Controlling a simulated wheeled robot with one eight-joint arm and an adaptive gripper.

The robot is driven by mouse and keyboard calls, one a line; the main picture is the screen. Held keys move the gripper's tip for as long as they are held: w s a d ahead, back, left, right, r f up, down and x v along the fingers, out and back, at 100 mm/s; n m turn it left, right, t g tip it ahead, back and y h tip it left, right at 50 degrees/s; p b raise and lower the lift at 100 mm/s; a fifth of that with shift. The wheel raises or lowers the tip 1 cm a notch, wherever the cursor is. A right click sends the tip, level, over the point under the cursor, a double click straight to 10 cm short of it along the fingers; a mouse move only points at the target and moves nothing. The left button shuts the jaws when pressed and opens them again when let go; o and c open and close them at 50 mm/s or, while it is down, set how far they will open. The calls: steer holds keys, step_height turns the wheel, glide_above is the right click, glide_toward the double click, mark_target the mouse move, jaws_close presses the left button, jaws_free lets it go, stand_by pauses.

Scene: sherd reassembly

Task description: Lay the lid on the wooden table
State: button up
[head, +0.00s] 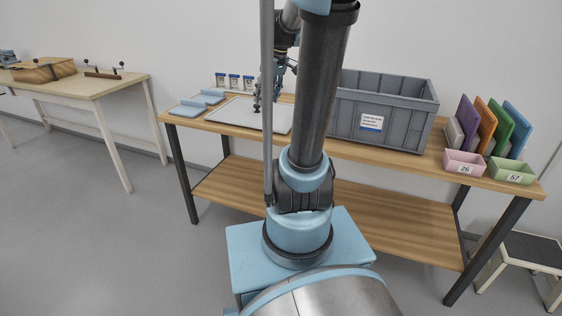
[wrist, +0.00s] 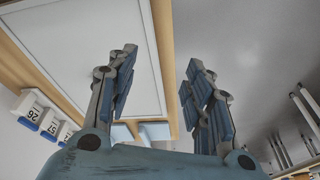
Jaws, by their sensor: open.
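My gripper (head: 266,95) is open above the wooden table (head: 395,160), near the white panel. In the wrist view its two fingers (wrist: 160,70) stand apart with nothing between them. A flat white panel with a grey edge (head: 232,113) lies on the left half of the table; it fills much of the upper left of the wrist view (wrist: 85,40). I cannot tell whether this panel is the lid. A large grey crate (head: 397,110) with a white label stands right of my arm; its top looks open. My arm hides the table between panel and crate.
Light-blue flat pieces (head: 187,108) lie at the table's left end. Several small numbered boxes (head: 234,81) stand behind the panel. Coloured boards (head: 500,128), a pink bin (head: 464,164) and a green bin (head: 511,171) crowd the right end. A pale bench (head: 85,82) holds a wooden box (head: 45,69).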

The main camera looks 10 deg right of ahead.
steer(key=s+f+m, duration=0.2)
steer(key=s+f, duration=0.2)
steer(key=s, duration=0.3)
steer(key=s+f+m+h, duration=0.1)
steer(key=s+f+m, duration=0.1)
steer(key=s+f, duration=0.3)
steer(key=s+f+m+h, duration=0.1)
steer(key=s+f, duration=0.4)
steer(key=s, duration=0.6)
steer(key=shift+a+m, duration=0.15)
steer(key=shift+m, duration=0.65)
